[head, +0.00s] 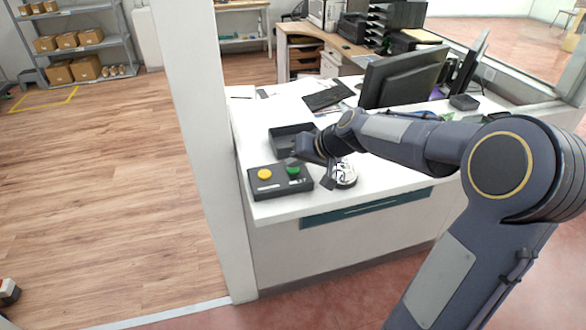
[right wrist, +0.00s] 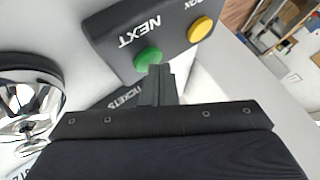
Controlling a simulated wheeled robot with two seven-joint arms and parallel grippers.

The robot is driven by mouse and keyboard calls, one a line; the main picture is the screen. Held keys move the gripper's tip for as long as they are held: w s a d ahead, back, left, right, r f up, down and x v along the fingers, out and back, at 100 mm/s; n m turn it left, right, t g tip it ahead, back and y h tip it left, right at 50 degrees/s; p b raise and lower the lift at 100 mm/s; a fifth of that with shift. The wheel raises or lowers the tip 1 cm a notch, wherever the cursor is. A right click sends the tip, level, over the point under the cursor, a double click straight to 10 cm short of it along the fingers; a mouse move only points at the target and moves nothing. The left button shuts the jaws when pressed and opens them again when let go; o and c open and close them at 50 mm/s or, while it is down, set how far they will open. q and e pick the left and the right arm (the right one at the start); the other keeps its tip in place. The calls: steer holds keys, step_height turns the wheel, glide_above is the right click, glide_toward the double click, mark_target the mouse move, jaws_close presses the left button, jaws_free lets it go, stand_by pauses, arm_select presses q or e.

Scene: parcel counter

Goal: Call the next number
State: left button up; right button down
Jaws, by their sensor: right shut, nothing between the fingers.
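A dark button box (head: 279,190) sits on the white counter near its front left corner. It has a yellow button (head: 264,174) on the left and a green button (head: 293,171) on the right. In the right wrist view the green button (right wrist: 148,60) is beside the word NEXT, and the yellow button (right wrist: 200,29) is farther off. My right gripper (right wrist: 158,70) is shut and empty, its fingertips right at the green button's edge in that view. I cannot tell whether they touch it. My left gripper is not in view.
A round chrome object (right wrist: 30,100) stands beside the gripper; it also shows in the head view (head: 345,174). A dark tray (head: 283,132) lies behind the box. Monitors (head: 402,78) and a keyboard (head: 328,96) are farther back. A white post (head: 190,130) rises at the counter's left.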

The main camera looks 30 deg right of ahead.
mark_target(296, 170)
steer(key=shift+f, duration=0.1)
stand_by(0.3)
steer(key=shift+r, duration=0.55)
step_height(296, 170, up, 6)
steer(key=p, duration=0.5)
stand_by(0.3)
stand_by(0.5)
